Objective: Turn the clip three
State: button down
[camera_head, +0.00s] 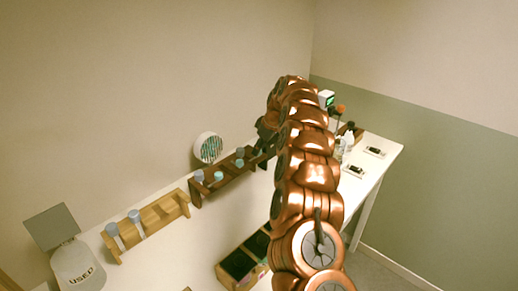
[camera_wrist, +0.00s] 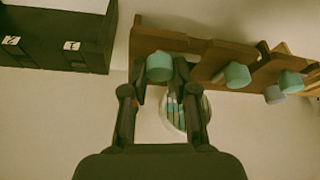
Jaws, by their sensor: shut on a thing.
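My gripper (camera_wrist: 160,82) is shut on a teal-capped piece (camera_wrist: 160,66) at the dark wooden rack (camera_wrist: 205,50) in the wrist view. The cap is round and sits between the two fingertips; its lower part is hidden. No numbers show on the rack, so I cannot tell which piece is clip three. Other teal caps (camera_wrist: 238,75) and a grey-blue cap (camera_wrist: 275,95) are along the same rack.
A light wooden rack (camera_head: 150,220) with blue-grey caps is left of the dark one. A two-compartment box (camera_head: 228,276) is in front. Small items (camera_head: 355,170) lie at right.

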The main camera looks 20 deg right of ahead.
jog(key=shift+b, duration=0.5)
jog(key=m+b, duration=0.2)
jog(key=b, duration=0.1)
jog(key=shift+a+f+t+h, duration=0.1)
jog(key=shift+f+t+h, duration=0.1)
jog(key=shift+t+h, duration=0.15)
jog(key=m+h+b, duration=0.1)
jog(key=m+b, duration=0.2)
jog(key=shift+t, duration=0.25)
jog(key=m+h+b, duration=0.1)
jog(key=m+b, duration=0.2)
jog(key=shift+m, duration=0.4)
jog(key=m+h+b, duration=0.2)
jog(key=m+b, duration=0.1)
jog(key=m, duration=0.1)
jog(key=shift+a+r, duration=0.15)
jog(key=shift+w+r+m+g+h+b, duration=0.1)
jog(key=shift+m+g+h+b, duration=0.2)
jog(key=shift+m, duration=0.8)
jog(key=shift+r+m+g+h+b, duration=0.1)
jog(key=shift+m+g+h+b, duration=0.2)
jog(key=shift+m, duration=1.2)
jog(key=c, duration=0.9)
grip_release()
jog(key=shift+h, duration=0.25)
jog(key=shift+f, duration=0.1)
